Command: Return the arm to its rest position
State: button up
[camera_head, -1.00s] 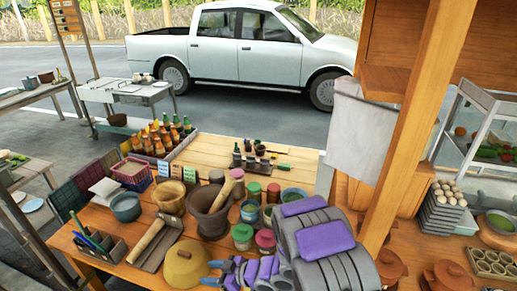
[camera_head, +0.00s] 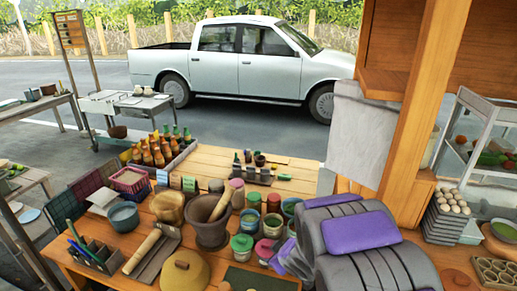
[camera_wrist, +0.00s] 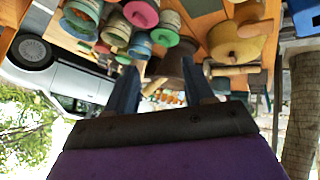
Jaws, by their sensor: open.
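My arm (camera_head: 345,235), grey with purple panels, is folded at the lower right of the head view. My gripper is hidden behind it there. In the wrist view, which is upside down, my gripper (camera_wrist: 163,90) shows two dark fingers spread apart with nothing held between them. The brown clay mortar (camera_head: 212,234) stands on the wooden table, with a wooden pestle (camera_head: 221,203) leaning in it. A dark brown form, likely the mortar, shows beyond the fingers in the wrist view (camera_wrist: 175,68).
Lidded jars (camera_head: 242,246) stand close to my arm's left. A yellow domed lid (camera_head: 184,272) is at the table's front. A wooden post (camera_head: 408,130) rises just right of my arm, and stacked egg trays (camera_head: 446,215) stand beyond it. A white pickup (camera_head: 245,60) is parked behind.

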jog(key=s+d+r+m+g+h+b, duration=0.1)
jog(key=s+d+r+m+g+h, duration=0.15)
jog(key=s+d, duration=0.35)
jog(key=s+d+r+m+g+h+b, duration=0.1)
jog(key=s+d+r+m+h+b, duration=0.15)
jog(key=s+d, duration=0.4)
jog(key=s+a+r+m+g+y+b, duration=0.1)
jog(key=s+a+m+g, duration=0.1)
jog(key=s, duration=1.1)
jog(key=s+a+r+m+g+y+b, duration=0.1)
jog(key=s+g, duration=0.3)
jog(key=s, duration=0.9)
jog(key=shift+s+a+r+m+b, duration=0.35)
jog(key=shift+a+m, duration=0.3)
jog(key=shift+m, duration=0.25)
